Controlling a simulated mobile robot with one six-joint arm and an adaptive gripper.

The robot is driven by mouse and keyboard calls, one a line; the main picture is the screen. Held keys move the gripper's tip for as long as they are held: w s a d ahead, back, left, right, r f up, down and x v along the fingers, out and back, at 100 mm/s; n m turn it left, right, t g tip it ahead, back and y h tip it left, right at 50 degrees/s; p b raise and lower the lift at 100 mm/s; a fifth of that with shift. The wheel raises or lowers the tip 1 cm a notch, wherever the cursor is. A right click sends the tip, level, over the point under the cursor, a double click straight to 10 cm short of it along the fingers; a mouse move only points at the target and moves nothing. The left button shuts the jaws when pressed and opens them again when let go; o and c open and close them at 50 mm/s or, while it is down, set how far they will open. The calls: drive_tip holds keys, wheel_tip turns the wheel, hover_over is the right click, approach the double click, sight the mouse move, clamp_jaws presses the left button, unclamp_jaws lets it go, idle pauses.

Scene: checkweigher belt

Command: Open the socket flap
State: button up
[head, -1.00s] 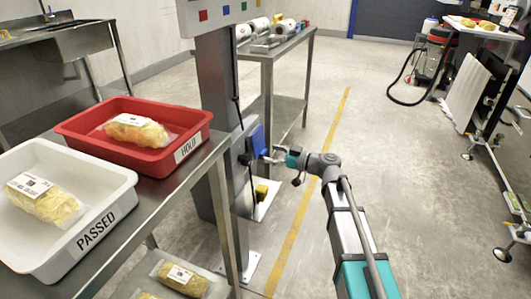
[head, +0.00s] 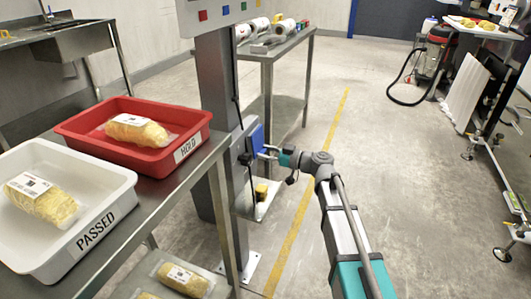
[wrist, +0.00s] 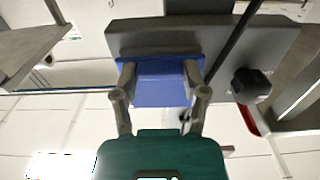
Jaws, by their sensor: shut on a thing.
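The blue socket flap (head: 256,137) is on the side of the grey column, low down, facing my arm. In the wrist view the flap (wrist: 160,88) fills the space between my fingers, below a grey housing (wrist: 150,38). My gripper (head: 268,152) reaches it from the right in the head view. In the wrist view my gripper (wrist: 160,82) has one finger against each side edge of the flap and is shut on it. The socket behind the flap is hidden. I cannot tell the flap's exact angle.
A black knob-like part (wrist: 251,86) sits right of the flap in the wrist view. A steel table with a red HOLD tray (head: 190,146) and a white PASSED tray (head: 95,232) stands at left. Open floor (head: 400,180) lies right of the yellow line.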

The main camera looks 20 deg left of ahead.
clamp_jaws()
